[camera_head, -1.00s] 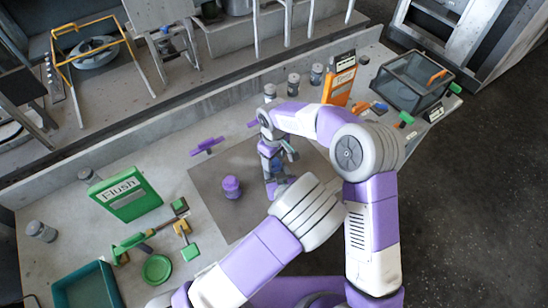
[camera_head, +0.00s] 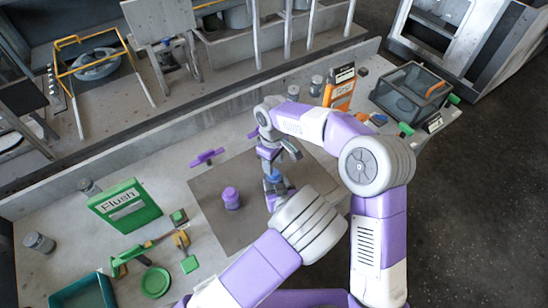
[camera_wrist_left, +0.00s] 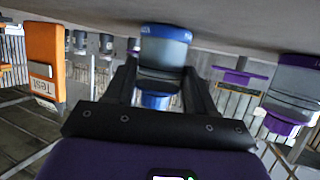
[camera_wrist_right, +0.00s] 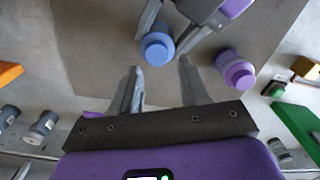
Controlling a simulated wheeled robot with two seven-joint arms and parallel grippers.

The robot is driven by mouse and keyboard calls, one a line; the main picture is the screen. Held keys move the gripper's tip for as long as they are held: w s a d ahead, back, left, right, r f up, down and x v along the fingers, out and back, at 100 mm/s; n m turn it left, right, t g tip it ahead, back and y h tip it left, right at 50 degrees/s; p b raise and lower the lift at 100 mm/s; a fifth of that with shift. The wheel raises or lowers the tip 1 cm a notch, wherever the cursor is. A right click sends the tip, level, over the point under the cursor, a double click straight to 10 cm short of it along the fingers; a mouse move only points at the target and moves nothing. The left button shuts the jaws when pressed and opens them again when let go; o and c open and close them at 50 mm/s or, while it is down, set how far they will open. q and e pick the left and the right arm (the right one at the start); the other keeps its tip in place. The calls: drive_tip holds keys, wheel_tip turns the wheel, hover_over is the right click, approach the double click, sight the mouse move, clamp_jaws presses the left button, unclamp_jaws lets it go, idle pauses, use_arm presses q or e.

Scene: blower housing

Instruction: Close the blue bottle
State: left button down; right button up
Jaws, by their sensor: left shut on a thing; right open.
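The blue bottle has a grey body, a blue base band (camera_wrist_left: 166,33) and a blue cap (camera_wrist_left: 154,100) at its top. It stands upright on the dark mat (camera_head: 218,221). My left gripper (camera_wrist_left: 158,82) is shut on its body. The cap also shows in the right wrist view (camera_wrist_right: 156,49) and, small, in the head view (camera_head: 273,176). My right gripper (camera_wrist_right: 160,78) points down above the bottle, open and empty, apart from the cap. In the head view, arm links partly hide the bottle. I cannot tell how tightly the cap sits.
A purple-capped bottle (camera_head: 231,198) stands close by on the mat, also in the right wrist view (camera_wrist_right: 236,70). A green "Flush" box (camera_head: 125,205), a teal tray (camera_head: 85,293), an orange box (camera_head: 341,88) and a clear bin (camera_head: 411,92) stand farther off.

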sight(274, 172)
drive_tip(key=shift+r+n, duration=0.55)
drive_tip(key=shift+n, duration=0.55)
drive_tip(key=shift+w+d+r+n, duration=0.15)
drive_tip(key=shift+r+n, duration=0.9)
drive_tip(key=shift+n, duration=0.25)
drive_tip(key=shift+f, duration=4.05)
